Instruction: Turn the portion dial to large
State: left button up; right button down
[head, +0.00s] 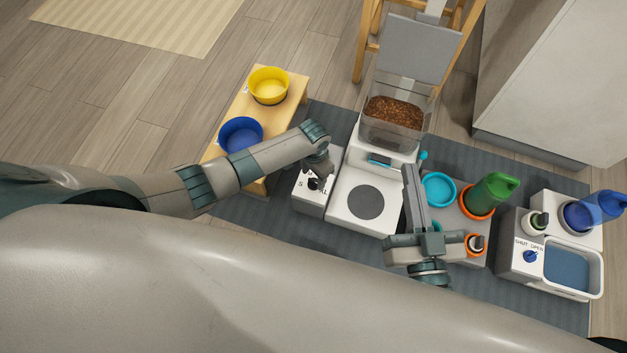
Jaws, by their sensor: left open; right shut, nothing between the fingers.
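The portion dial (315,185) is a small dark knob on top of a white box (312,206), left of the feeder. An S shows left of the knob and an L to its right; the rest of the lettering is partly hidden. My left gripper (326,171) points down right above the dial, partly covering it; I cannot tell whether its fingers touch the knob. Its jaws are open. My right gripper (410,170) is shut and empty, over the right side of the feeder base (338,211).
The feeder's clear hopper (391,139) holds brown kibble. A blue bowl (240,134) and a yellow bowl (268,86) stand on a wooden bench. To the right are a teal bowl (438,189), a green bottle (490,192) and a shut/open dispenser (520,262).

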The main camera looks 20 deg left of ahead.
aim_at(313, 181)
pick_arm(q)
notch_tip(313, 181, down, 3)
jog(key=shift+r+b, duration=0.1)
jog(key=shift+b, duration=0.4)
jog(key=shift+f, duration=0.45)
pick_arm(e)
jog(key=shift+s+a+r+t+y, duration=0.1)
jog(key=shift+s+r+t+y, duration=0.15)
jog(key=shift+r+t, duration=0.5)
jog(key=shift+s+a+r+t+y, duration=0.15)
jog(key=shift+s+r+t, duration=0.2)
jog(key=shift+r, duration=0.7)
jog(key=shift+s+r+t+y, duration=0.2)
jog(key=shift+s+r+t, duration=0.25)
jog(key=shift+r, duration=0.45)
pick_arm(q)
jog(key=shift+c, duration=0.4)
pick_arm(e)
jog(key=shift+w, duration=0.1)
pick_arm(q)
jog(key=c, duration=0.9)
